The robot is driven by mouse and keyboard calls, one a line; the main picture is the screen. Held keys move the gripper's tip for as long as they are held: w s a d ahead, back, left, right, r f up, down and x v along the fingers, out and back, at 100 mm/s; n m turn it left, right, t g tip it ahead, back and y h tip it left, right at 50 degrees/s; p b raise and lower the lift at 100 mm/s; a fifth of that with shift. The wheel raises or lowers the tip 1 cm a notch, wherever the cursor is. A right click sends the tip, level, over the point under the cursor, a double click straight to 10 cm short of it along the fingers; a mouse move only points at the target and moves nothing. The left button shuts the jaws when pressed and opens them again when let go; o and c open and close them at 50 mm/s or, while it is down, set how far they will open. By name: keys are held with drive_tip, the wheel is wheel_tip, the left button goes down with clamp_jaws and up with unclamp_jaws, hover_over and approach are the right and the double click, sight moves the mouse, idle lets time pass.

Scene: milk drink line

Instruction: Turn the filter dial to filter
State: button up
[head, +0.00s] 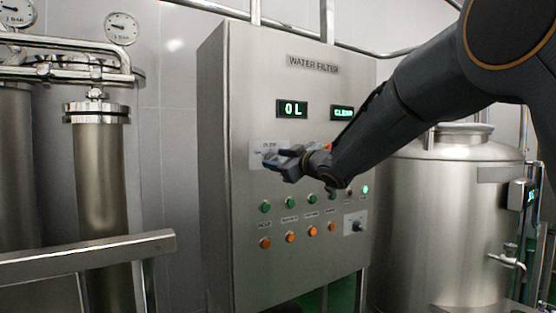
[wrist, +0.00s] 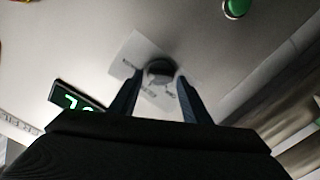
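The filter dial (wrist: 159,70) is a small round dark knob on a white label plate (wrist: 127,58) in the wrist view. The printed words around it are tilted and too small to read surely. My gripper (wrist: 158,77) is open, with one finger on each side of the dial, and a gap shows between knob and fingers. Whether the fingertips reach past the knob's face cannot be told. In the head view my gripper (head: 272,160) is at the label plate (head: 256,148) on the grey water filter cabinet (head: 240,215), and it hides the dial.
Displays reading "0 L" (head: 292,109) and a partly covered green word (head: 342,113) are above the gripper. Green buttons (head: 265,206) and orange buttons (head: 265,243) are below. Another dial (head: 357,226) is at lower right. A steel tank (head: 440,220) stands right, a rail (head: 85,257) left.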

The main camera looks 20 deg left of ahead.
drive_tip(key=c, duration=0.8)
drive_tip(key=shift+o, duration=0.2)
drive_tip(key=shift+b, duration=0.35)
drive_tip(key=n+b, duration=0.3)
drive_tip(key=n, duration=0.1)
drive_tip(key=n+b, duration=0.3)
drive_tip(key=b, duration=0.1)
drive_tip(key=n+b, duration=0.4)
drive_tip(key=shift+s+a+f+n, duration=0.1)
drive_tip(key=shift+f+n, duration=0.2)
drive_tip(key=o, duration=1.1)
drive_tip(key=shift+c, duration=0.2)
